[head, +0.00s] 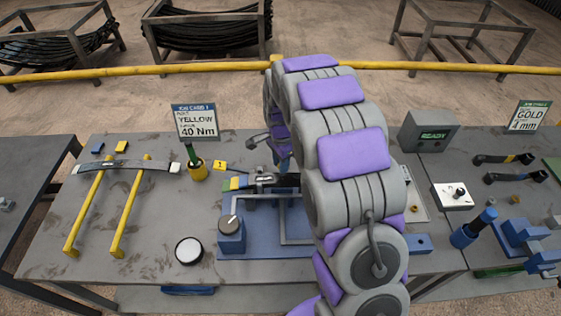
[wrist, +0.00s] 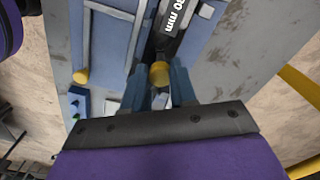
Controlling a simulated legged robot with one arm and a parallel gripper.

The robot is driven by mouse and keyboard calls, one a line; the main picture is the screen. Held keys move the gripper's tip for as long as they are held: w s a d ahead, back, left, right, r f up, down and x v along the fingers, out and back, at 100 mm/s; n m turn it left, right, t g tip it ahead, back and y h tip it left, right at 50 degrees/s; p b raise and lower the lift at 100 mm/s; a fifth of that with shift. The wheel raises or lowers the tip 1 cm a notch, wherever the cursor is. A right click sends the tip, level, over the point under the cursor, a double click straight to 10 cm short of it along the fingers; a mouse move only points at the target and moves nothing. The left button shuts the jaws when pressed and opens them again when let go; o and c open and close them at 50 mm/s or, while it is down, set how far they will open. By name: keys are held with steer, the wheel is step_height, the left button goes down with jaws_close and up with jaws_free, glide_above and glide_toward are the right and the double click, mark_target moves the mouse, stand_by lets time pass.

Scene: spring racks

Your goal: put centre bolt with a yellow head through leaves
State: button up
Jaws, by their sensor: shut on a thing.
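In the wrist view my gripper (wrist: 160,88) is shut on the yellow head of a bolt (wrist: 159,73), between its two blue-grey fingers. The bolt's shank is hidden, so I cannot tell whether it is in a hole. The dark leaves (wrist: 172,38), with a white "mm" label, lie just beyond the yellow head. They rest in the blue fixture (wrist: 103,40). In the head view the leaves (head: 263,181) sit across the blue fixture (head: 262,221). My arm hides the fingertips and the bolt there.
A job card (head: 196,122) reads "YELLOW 40 Nm". A yellow cup (head: 197,171) holds a green-handled tool. A curved leaf (head: 140,166) lies across yellow bars at left. A dial box (head: 231,236) stands at the fixture's front left. A grey box (head: 428,132) reads "READY".

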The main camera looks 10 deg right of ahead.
steer(key=shift+f, duration=1)
steer(key=o, duration=1)
steer(key=shift+c, duration=0.2)
steer(key=shift+o, duration=0.4)
steer(key=o, duration=0.4)
